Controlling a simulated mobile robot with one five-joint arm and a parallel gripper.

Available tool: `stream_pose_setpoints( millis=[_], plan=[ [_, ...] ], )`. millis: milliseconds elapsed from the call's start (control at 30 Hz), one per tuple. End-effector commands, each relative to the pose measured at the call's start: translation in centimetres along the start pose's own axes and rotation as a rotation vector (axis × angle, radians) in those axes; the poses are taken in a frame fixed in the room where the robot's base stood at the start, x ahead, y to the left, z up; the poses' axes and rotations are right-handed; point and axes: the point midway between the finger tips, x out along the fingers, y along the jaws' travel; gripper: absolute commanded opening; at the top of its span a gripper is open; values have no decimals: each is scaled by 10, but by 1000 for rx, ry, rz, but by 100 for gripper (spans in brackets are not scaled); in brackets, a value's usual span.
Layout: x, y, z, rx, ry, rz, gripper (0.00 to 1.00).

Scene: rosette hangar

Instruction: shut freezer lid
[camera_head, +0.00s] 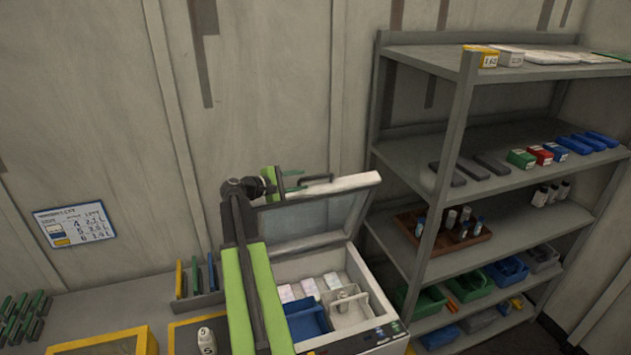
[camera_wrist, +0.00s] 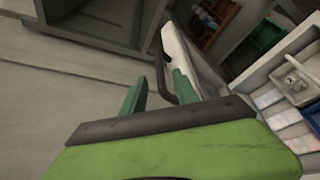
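The freezer (camera_head: 376,335) stands open in the head view, with white packets and blue and white bins inside. Its lid (camera_head: 318,215) is raised at the back and tilted, with a pale rim and a glassy panel. A dark bar handle (camera_head: 318,180) is at the lid's top edge. My gripper (camera_head: 293,181) is just left of the handle. In the wrist view its green fingers (camera_wrist: 158,82) are apart, and the handle (camera_wrist: 161,68) shows between their tips. I cannot tell whether they touch it. The lid (camera_wrist: 190,55) is right of the handle there.
A grey shelf unit (camera_head: 450,165) with bins, boxes and bottles stands close on the right. A counter (camera_head: 85,312) on the left holds a yellow-edged tray (camera_head: 145,343), a divider rack (camera_head: 200,299) and a white numbered bottle (camera_head: 206,340). A wall is behind.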

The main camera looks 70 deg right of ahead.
Motion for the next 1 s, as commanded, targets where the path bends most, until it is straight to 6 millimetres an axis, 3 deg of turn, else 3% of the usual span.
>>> stream_pose_setpoints(
  millis=[100, 300, 467, 733, 1000],
  plan=[
    [31, -2, -2, 1, -2, -1, 36],
    [66, 0, -2, 0, 1, 1, 36],
    [78, 0, -1, 0, 2, 1, 36],
    [78, 1, -1, 0, 3, 1, 36],
    [78, 1, -2, 0, 3, 2, 1]
  ],
)
